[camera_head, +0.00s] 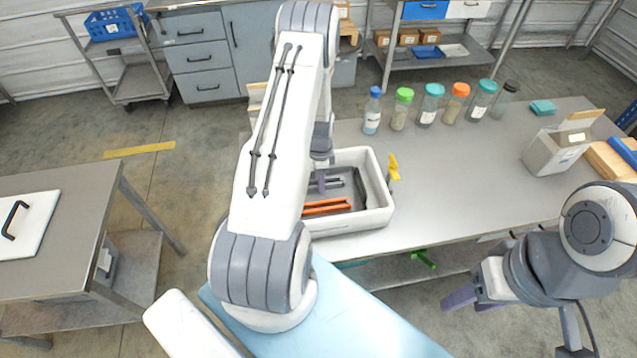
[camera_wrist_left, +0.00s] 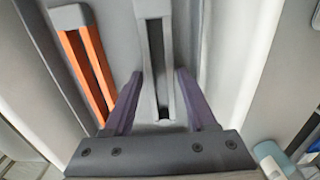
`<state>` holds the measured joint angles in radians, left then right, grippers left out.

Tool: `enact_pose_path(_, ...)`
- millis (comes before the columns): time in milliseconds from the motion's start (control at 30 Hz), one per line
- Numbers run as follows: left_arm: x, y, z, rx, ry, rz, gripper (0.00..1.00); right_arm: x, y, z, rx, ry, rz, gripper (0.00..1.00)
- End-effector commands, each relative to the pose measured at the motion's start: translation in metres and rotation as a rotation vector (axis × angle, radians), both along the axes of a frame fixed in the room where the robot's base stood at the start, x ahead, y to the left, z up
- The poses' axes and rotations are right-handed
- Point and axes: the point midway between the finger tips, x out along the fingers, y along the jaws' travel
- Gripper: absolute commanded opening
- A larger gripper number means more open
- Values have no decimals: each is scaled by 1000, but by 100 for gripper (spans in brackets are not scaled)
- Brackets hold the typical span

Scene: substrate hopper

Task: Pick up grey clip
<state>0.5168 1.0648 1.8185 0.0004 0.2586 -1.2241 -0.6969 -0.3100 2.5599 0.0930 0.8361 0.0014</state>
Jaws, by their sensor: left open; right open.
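A white bin (camera_head: 375,215) on the table holds several clips. The grey clip (camera_wrist_left: 155,40) lies in it; in the left wrist view it runs lengthwise between my left gripper's purple fingers. My left gripper (camera_wrist_left: 158,76) is open, with one finger on each side of the clip and visible gaps. An orange clip (camera_wrist_left: 87,72) lies left of the grey one in the wrist view. My right gripper (camera_head: 470,302) is open and empty, in front of the table.
A yellow clip (camera_head: 393,167) is at the bin's right rim. A darker clip (camera_head: 360,187) lies along the bin's right inside. Several capped jars (camera_head: 430,105) line the table's back. A grey box (camera_head: 553,150) stands right; the table between is clear.

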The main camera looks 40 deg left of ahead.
Motion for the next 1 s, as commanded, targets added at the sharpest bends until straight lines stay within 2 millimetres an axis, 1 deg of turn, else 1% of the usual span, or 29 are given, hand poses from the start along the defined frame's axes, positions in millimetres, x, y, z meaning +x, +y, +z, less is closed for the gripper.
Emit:
enact_pose_path(167,0,0,-1,1,-1,0,57,0,0,0,0,0,0,49)
enact_pose_path(200,0,0,-1,1,-1,0,49,0,0,0,0,0,0,49)
enact_pose_path(267,0,0,0,1,-1,0,26,0,0,0,0,0,0,49)
enact_pose_path(300,0,0,0,0,0,0,11,0,0,0,0,0,0,49)
enact_pose_path(333,0,0,0,0,0,0,0,0,0,0,0,0,0,49)
enact_pose_path(633,0,0,1,1,-1,0,0,0,0,-1,0,0,0,49)
enact_pose_path(767,1,1,5,1,-2,0,0,0,0,-3,0,0,0,49)
enact_pose_path(867,1,1,13,2,-3,0,0,0,0,-7,0,0,0,49)
enact_pose_path(967,2,1,27,3,-5,0,0,0,0,-13,0,0,1,49)
enact_pose_path(1000,2,1,35,3,-5,0,0,0,0,-16,0,0,1,49)
